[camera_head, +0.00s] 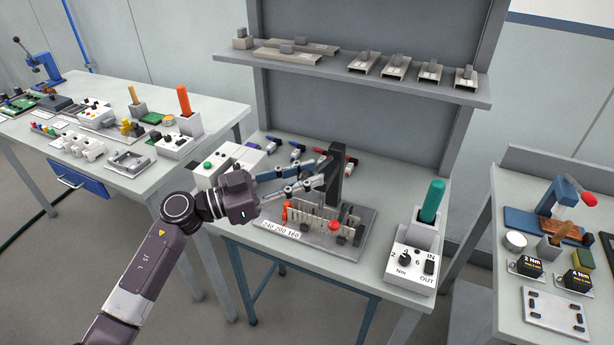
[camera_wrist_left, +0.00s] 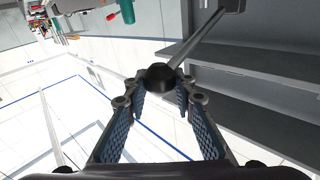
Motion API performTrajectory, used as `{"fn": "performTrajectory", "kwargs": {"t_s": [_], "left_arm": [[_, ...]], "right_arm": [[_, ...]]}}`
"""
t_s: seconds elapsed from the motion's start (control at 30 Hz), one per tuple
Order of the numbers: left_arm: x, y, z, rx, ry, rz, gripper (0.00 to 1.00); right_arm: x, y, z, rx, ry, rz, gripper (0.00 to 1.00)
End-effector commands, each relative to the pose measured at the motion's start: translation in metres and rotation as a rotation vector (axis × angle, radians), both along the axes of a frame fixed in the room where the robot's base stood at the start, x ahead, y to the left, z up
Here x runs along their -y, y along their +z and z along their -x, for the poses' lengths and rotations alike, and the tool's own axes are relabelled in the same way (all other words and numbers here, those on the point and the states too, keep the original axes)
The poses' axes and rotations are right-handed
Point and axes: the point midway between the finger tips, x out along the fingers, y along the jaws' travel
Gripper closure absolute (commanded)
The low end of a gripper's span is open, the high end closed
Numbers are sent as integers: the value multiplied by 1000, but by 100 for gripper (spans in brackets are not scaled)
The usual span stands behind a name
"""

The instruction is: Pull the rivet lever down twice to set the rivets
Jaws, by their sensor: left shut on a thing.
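The rivet lever shows in the left wrist view as a grey rod (camera_wrist_left: 197,38) with a black ball knob (camera_wrist_left: 160,76). The rod runs up and right to a dark block. My left gripper (camera_wrist_left: 160,92) has its two blue-padded fingers on either side of the knob and is shut on it. In the head view my left gripper (camera_head: 319,173) reaches in from the left to the dark press post (camera_head: 337,180); the knob is hard to make out there. The post stands on a grey base plate (camera_head: 345,249) behind a slotted duct fixture. My right gripper is not in view.
A white label strip (camera_head: 281,230) lies at the fixture's front. A control box (camera_head: 411,264) and a teal-handled tool (camera_head: 432,201) stand to the right. Several hand tools lie behind my gripper. A shelf (camera_head: 340,75) with metal parts hangs above. Other benches stand left and right.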

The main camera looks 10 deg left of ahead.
Motion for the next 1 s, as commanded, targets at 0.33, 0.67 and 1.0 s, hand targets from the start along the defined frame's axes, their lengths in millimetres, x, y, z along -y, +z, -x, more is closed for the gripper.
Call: {"fn": "performTrajectory", "kwargs": {"t_s": [0.33, 0.67, 1.0], "left_arm": [[-3, -54, 9, 208, 1, 67, 100], [-4, -81, 11, 361, 0, 111, 100], [-3, -106, 7, 351, 0, 109, 100]], "right_arm": [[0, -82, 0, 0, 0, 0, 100], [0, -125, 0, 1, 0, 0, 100], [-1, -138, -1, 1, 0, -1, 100]]}}
